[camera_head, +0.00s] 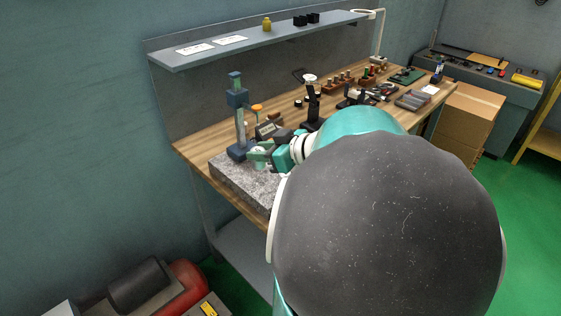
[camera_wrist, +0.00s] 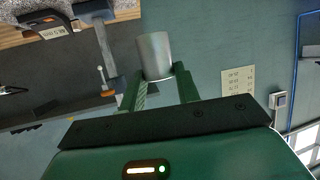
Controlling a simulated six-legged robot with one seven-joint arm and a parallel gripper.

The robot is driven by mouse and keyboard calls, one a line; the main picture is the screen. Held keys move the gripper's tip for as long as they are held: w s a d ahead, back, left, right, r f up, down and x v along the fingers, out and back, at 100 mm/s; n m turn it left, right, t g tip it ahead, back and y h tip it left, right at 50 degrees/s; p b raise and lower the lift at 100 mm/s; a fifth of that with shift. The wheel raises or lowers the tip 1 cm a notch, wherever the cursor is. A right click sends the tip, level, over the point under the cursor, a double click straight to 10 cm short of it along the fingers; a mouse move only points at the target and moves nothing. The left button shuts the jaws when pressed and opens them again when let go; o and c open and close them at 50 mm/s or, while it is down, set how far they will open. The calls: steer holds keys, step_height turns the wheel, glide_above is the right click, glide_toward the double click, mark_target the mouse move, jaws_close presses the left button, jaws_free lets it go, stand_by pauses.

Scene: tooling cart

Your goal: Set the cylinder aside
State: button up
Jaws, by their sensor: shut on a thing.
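The cylinder (camera_wrist: 155,55) is plain grey metal and shows in the middle of the wrist view. My gripper (camera_wrist: 160,76) is shut on it, with one green finger on each side of its lower end in the picture. In the head view my gripper (camera_head: 260,153) is small and over the speckled granite block (camera_head: 228,178), beside the blue column stand (camera_head: 239,122). The cylinder is too small there to make out clearly. I cannot tell its height above the block.
The wooden bench (camera_head: 196,137) carries a digital readout (camera_head: 268,129), a black stand (camera_head: 312,103) and several small tools towards the right. A grey shelf (camera_head: 260,40) hangs above it. A cardboard box (camera_head: 465,120) stands at the right end. The granite's front left is bare.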

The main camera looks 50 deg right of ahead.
steer(key=w+d+f, duration=0.1)
steer(key=w+f, duration=0.2)
steer(key=w+d+f, duration=0.2)
steer(key=w+f, duration=0.1)
steer(key=w, duration=0.1)
steer(key=w+d+f, duration=0.1)
steer(key=w+f, duration=0.2)
steer(key=w, duration=0.1)
steer(key=shift+w+d+f, duration=0.1)
steer(key=shift+d+f, duration=0.2)
steer(key=shift+d, duration=0.05)
steer(key=shift+w+d+f, duration=0.1)
steer(key=shift+w+f, duration=0.1)
steer(key=shift+f, duration=1.65)
steer(key=shift+f, duration=0.1)
steer(key=o, duration=1)
